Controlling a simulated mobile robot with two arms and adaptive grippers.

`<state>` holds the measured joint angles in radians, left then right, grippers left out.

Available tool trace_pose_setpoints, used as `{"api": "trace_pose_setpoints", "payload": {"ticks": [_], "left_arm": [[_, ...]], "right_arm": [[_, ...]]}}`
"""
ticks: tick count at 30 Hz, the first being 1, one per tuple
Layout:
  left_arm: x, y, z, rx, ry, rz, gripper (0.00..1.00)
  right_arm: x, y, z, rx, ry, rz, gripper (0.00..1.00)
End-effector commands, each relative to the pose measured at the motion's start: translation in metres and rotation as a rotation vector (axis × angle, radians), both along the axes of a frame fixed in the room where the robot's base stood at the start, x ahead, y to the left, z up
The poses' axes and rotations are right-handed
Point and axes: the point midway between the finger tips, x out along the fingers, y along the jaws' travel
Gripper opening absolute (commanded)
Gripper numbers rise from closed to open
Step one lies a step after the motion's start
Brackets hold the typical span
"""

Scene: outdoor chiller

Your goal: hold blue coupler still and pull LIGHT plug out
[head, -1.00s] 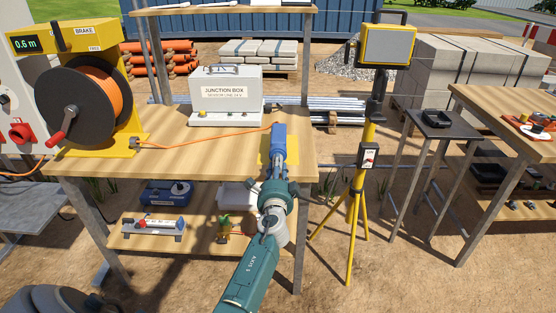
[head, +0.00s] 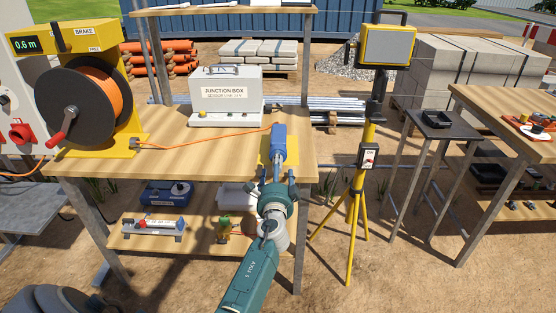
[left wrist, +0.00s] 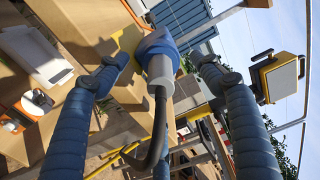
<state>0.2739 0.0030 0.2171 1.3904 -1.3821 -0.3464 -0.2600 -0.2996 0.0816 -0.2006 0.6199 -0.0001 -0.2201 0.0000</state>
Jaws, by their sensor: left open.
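The blue coupler (head: 279,134) lies on a yellow plate (head: 264,151) at the right front of the wooden table. In the left wrist view the coupler (left wrist: 154,42) has a grey plug end (left wrist: 161,70) seated against it, with a black cable (left wrist: 155,125) running back toward the camera. I cannot read a label on this plug. My left gripper (head: 278,178) is open, just in front of the coupler. Its fingers stand either side of the grey end, with gaps on both sides. My right gripper is not in view.
A junction box (head: 226,97) stands behind on the table (head: 190,158), with an orange cable crossing from the reel (head: 90,100). A yellow tripod lamp (head: 386,46) with a switch box (head: 368,157) stands just right of the table. The lower shelf holds several devices.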

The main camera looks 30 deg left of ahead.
Motion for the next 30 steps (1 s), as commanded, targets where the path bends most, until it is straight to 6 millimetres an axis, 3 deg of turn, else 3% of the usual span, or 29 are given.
{"api": "trace_pose_setpoints", "payload": {"ticks": [13, 30], "left_arm": [[-0.045, -0.028, 0.0, -0.002, 0.001, 0.0, 0.66], [-0.059, -0.037, -0.001, -0.002, 0.001, -0.002, 0.66]], "right_arm": [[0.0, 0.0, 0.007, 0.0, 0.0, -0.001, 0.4], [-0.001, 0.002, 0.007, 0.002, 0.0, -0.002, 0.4]]}}
